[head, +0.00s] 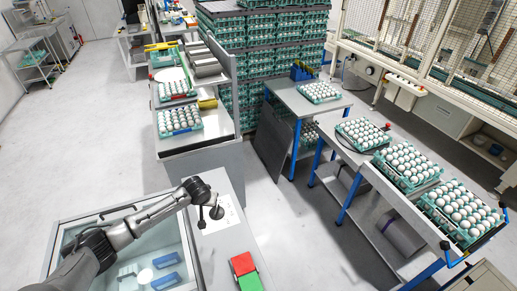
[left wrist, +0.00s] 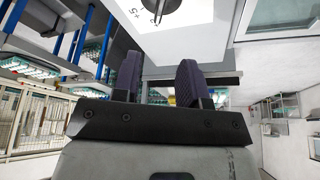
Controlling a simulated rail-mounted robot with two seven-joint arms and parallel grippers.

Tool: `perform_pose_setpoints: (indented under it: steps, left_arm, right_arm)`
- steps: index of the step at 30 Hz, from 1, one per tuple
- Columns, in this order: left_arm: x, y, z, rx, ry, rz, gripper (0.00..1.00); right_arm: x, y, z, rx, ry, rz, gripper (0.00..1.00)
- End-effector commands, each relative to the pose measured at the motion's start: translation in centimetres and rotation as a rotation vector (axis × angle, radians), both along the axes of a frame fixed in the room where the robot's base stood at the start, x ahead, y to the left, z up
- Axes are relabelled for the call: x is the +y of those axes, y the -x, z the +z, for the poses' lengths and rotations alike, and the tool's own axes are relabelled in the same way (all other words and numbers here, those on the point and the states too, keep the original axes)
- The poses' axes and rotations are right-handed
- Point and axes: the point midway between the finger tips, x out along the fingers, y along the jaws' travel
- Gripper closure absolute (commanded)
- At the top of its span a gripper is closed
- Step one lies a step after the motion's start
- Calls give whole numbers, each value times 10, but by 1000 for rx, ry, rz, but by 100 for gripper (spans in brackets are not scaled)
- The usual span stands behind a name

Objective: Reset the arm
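My left arm reaches in from the lower left of the head view. Its left gripper (head: 209,216) hangs over the grey counter (head: 233,244), in front of a white printed sheet (head: 226,213). In the left wrist view the two dark fingers of the gripper (left wrist: 160,78) stand apart with nothing between them. The printed sheet (left wrist: 148,12) shows beyond them at the top, with a dark round shape on it. I cannot tell the height of the gripper above the counter. My right gripper is in neither view.
A glass-topped cabinet (head: 178,208) lies under the left arm. A red and green block (head: 243,264) sits on the counter. Egg trays stand on a shelf cart (head: 179,134) and on tables at the right (head: 351,159). Open floor (head: 290,225) lies between.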

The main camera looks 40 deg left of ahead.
Motion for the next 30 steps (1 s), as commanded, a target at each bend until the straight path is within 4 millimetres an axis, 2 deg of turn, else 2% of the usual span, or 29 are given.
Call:
perform_pose_setpoints:
  steps: [7, 11, 16, 19, 23, 26, 27, 29, 30]
  left_arm:
    - [0, 0, 0, 1, -2, -5, 61]
    - [0, 1, 0, 21, -21, -64, 61]
    - [6, 10, 0, 131, -118, -226, 61]
    - [-4, 7, 21, 181, -236, -393, 61]
    - [-30, -2, 57, 191, -382, -573, 61]
    - [-69, -7, 82, 160, -462, -690, 61]
    - [-88, -6, 91, 143, -487, -734, 61]
    - [-120, 2, 104, 115, -516, -796, 61]
    - [-145, 10, 113, 90, -525, -832, 61]
  right_arm:
    - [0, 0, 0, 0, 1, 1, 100]
    - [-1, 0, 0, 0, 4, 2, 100]
    - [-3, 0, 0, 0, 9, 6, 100]
    - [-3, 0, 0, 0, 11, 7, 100]
    - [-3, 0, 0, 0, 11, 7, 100]
    - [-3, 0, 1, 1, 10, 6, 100]
    - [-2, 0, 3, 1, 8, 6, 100]
    - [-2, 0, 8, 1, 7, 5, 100]
    - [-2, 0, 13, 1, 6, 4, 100]
